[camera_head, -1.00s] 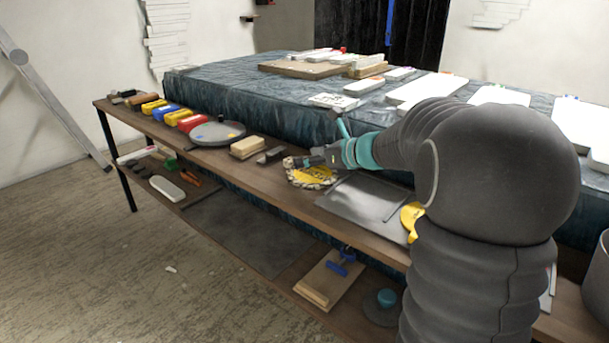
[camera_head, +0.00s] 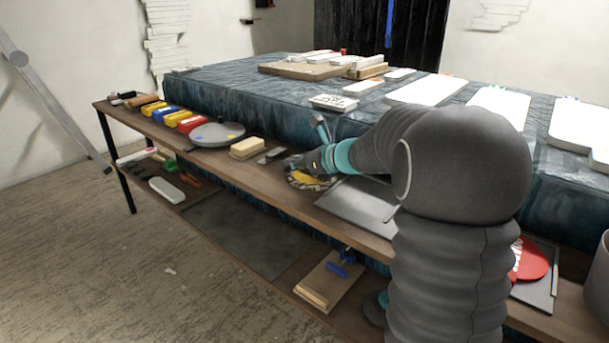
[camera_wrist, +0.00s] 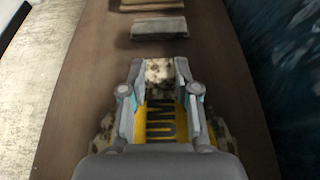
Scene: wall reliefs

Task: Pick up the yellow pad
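The yellow pad (camera_head: 308,180) is a flat piece with a speckled border, lying on the wooden shelf beside the blue-draped table. In the wrist view the pad (camera_wrist: 160,128) shows dark letters, of which "UM" is readable. My gripper (camera_wrist: 160,72) is low over the pad, its two fingers apart with a speckled part of the pad between them. The pad's border shows on both outer sides of the fingers. In the head view my gripper (camera_head: 298,166) hides part of the pad. I cannot tell whether the fingers touch it.
A grey metal sheet (camera_head: 352,207) lies right of the pad. A small grey block (camera_wrist: 159,28) and a stack of beige blocks (camera_head: 248,147) lie beyond it. A grey round plate (camera_head: 213,136) is farther left. The draped table (camera_head: 275,110) rises along the shelf's back.

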